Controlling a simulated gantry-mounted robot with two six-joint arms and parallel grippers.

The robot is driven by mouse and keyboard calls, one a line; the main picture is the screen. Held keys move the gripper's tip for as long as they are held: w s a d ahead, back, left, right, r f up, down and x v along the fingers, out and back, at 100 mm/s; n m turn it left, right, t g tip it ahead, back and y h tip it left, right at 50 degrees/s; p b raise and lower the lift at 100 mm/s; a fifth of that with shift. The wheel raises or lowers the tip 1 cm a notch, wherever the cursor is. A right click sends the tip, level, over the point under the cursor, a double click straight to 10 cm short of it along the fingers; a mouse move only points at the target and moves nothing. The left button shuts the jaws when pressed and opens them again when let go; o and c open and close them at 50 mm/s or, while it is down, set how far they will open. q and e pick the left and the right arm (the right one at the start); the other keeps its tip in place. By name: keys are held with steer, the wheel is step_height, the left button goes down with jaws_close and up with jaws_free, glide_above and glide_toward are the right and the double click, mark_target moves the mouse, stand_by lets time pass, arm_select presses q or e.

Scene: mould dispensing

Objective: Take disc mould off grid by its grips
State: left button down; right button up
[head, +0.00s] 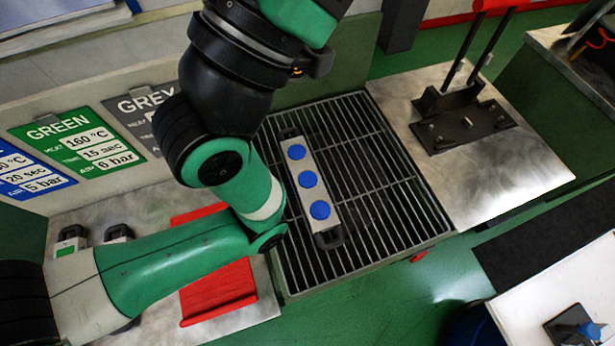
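The disc mould (311,190) is a pale grey bar with three blue discs in a row along its top. It lies on the dark metal grid (400,225), slightly slanted. It has a black grip (289,133) at its far end and another black grip (330,240) at its near end. Nothing is seen holding either grip. A green and black arm of mine bends over the area left of the mould, close beside it. Neither of my grippers can be made out in the head view.
Left of the grid, a metal plate (245,318) carries red bars (218,292) and black-gripped items (72,240), partly hidden by my arm. Signs (72,145) stand behind. Right of the grid, a metal table (500,185) holds a black lever fixture (460,120). A white table (545,300) is lower right.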

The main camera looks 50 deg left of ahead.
arm_select(q)
jaws_free()
stand_by(0.5)
